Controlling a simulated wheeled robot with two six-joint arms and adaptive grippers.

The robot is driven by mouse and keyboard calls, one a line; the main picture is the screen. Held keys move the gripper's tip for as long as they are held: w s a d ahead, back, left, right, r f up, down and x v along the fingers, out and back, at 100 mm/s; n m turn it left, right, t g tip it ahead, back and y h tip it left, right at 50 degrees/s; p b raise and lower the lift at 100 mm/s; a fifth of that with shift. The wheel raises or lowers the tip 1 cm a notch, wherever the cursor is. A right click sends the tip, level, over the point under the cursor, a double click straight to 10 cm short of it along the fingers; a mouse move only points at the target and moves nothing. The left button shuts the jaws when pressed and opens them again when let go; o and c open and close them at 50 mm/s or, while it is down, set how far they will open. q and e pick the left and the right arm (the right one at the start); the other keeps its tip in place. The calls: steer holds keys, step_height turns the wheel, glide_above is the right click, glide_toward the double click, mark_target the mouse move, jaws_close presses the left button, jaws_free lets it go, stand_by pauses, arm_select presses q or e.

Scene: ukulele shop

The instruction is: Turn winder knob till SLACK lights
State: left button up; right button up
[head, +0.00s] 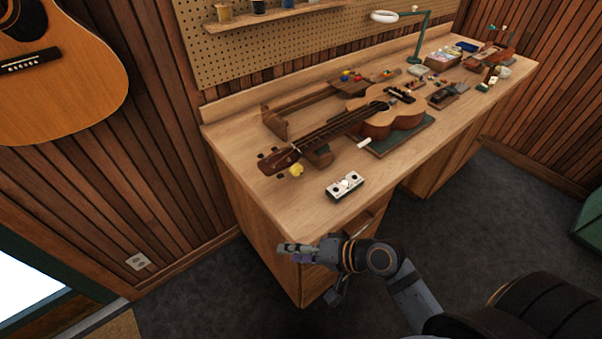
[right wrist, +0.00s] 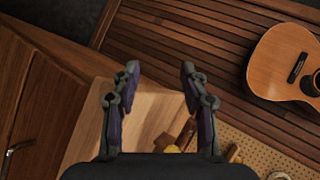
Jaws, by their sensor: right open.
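A ukulele (head: 385,122) lies on the workbench, its neck pointing to the lower left and its headstock (head: 279,160) near the bench's left end. A yellow knob-like piece (head: 297,170) sits beside the headstock; I take it for the winder knob. A small pale box with dark round marks (head: 345,185) lies near the front edge; I cannot read any lit label on it. My right gripper (head: 290,249) is at the bench's front left corner, apart from the knob. In the right wrist view the right gripper (right wrist: 159,70) is open and empty. My left gripper is out of view.
The workbench top (head: 240,130) is bare at its left end. A wooden rack (head: 278,122), a lamp (head: 385,17) and several small tools stand farther back. A guitar (head: 60,80) hangs on the slatted wall.

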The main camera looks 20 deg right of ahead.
step_height(320, 180, up, 4)
steer(key=w+m+t+y, duration=0.2)
steer(key=w+m, duration=0.1)
steer(key=m, duration=0.2)
steer(key=m+t+h, duration=0.5)
steer(key=m+t, duration=0.3)
steer(key=m, duration=1.3)
glide_toward(299, 173)
steer(key=shift+s+a+r, duration=0.1)
steer(key=shift+s+r, duration=0.25)
steer(key=shift+s, duration=0.3)
steer(key=shift+w+d+f+m, duration=0.1)
steer(key=shift+d+f+m, duration=0.1)
steer(key=shift+d+m, duration=0.2)
steer(key=shift+w+r, duration=0.15)
steer(key=shift+r, duration=0.05)
steer(key=w+p, duration=0.2)
steer(key=p, duration=0.1)
steer(key=shift+a+r, duration=0.4)
steer(key=p+x, duration=0.1)
steer(key=x, duration=0.1)
steer(key=f+p+x, duration=0.1)
steer(key=x, duration=0.2)
steer(key=p+x, duration=0.1)
steer(key=x, duration=0.2)
steer(key=shift+a+f, duration=0.1)
steer(key=shift+f, duration=0.05)
